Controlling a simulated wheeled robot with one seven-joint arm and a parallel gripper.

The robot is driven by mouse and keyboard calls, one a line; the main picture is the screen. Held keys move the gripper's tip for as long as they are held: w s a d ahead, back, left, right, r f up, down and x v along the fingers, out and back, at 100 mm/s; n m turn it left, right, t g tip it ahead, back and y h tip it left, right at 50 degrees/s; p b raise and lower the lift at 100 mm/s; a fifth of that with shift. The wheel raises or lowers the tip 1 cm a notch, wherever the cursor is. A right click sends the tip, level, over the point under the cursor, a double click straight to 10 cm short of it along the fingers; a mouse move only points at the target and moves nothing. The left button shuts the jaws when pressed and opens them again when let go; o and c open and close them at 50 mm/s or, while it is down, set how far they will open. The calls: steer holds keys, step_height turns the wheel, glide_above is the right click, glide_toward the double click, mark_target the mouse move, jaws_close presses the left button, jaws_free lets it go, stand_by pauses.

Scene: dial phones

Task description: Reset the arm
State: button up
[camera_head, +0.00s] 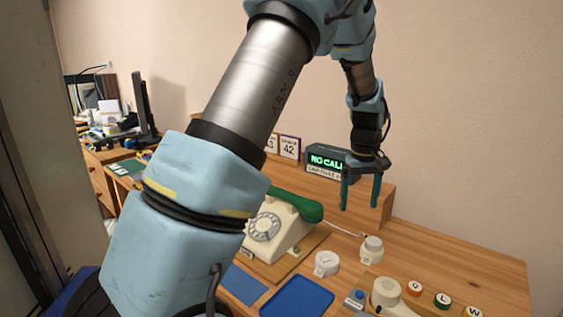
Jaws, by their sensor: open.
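My arm (255,75) reaches up across the middle of the view and bends down at the right. My gripper (359,207) hangs at its end with two dark green fingers pointing down. The fingers are apart, with nothing seen between them. It is in front of a small display reading "NO CALL" (325,161), and partly covers it. A cream dial phone (287,232) with a green handset (301,206) stands on the wooden desk, left of and below the gripper. My arm hides the phone's left part.
A blue tray (297,297) and a blue mat (243,284) lie at the front of the desk (440,252). White round pieces (372,250) and lettered knobs (442,299) stand to the right. Cards (290,147) stand behind. Another desk with a monitor (143,104) is at the far left.

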steer(key=s+a+r, duration=0.1)
steer(key=a, duration=0.9)
steer(key=s+a+r, duration=0.1)
steer(key=s+a, duration=0.1)
steer(key=a, duration=0.7)
steer(key=s+a+m+t, duration=0.1)
steer(key=s+a, duration=0.8)
steer(key=a, duration=0.3)
steer(key=shift+f+m, duration=0.15)
steer(key=shift+m, duration=0.25)
steer(key=shift+a, duration=0.1)
